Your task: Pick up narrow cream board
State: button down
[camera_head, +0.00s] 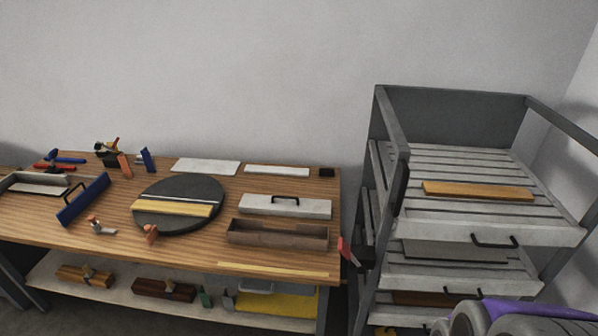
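Several narrow light boards lie on the wooden workbench (120,243), and I cannot tell for certain which is the narrow cream board. A pale yellow board (172,208) lies flat on the round dark turntable (185,227), with a thin white strip behind it. A narrow off-white board (276,170) lies flat near the back edge, beside a wider white board (206,166). A thin yellowish strip (273,269) lies along the front edge. My gripper's fingers are not in view; only a grey and purple part, probably of my arm, shows at the bottom right.
A white lidded box (285,206) and a brown open tray (278,235) stand right of the turntable. Clamps and a blue tool (83,200) lie left. A grey rack (452,111) with slatted shelves stands right, an orange-brown board (477,191) on top.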

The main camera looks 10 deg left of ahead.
aim_at(192, 211)
jog(key=u, duration=1.55)
jog(key=i+j+z, duration=0.2)
jog(key=z, duration=0.2)
jog(key=i+j+z, duration=0.2)
jog(key=z, duration=0.2)
jog(key=i+j, duration=0.15)
jog(key=j, duration=0.15)
jog(key=i+j+z, duration=0.15)
jog(key=j, duration=0.2)
jog(key=i+j, duration=0.2)
jog(key=i+j+z, duration=0.1)
jog(key=j, duration=0.35)
jog(key=i+j+z, duration=0.1)
jog(key=j, duration=0.25)
jog(key=i+j, duration=0.2)
jog(key=j, duration=0.15)
jog(key=i+j+z, duration=0.15)
jog(key=j, duration=0.2)
jog(key=i+j, duration=0.15)
jog(key=j, duration=0.25)
jog(key=i+j, duration=0.1)
jog(key=j, duration=0.3)
jog(key=i+j, duration=0.15)
jog(key=j, duration=0.25)
jog(key=i+j, duration=0.1)
jog(key=j, duration=0.3)
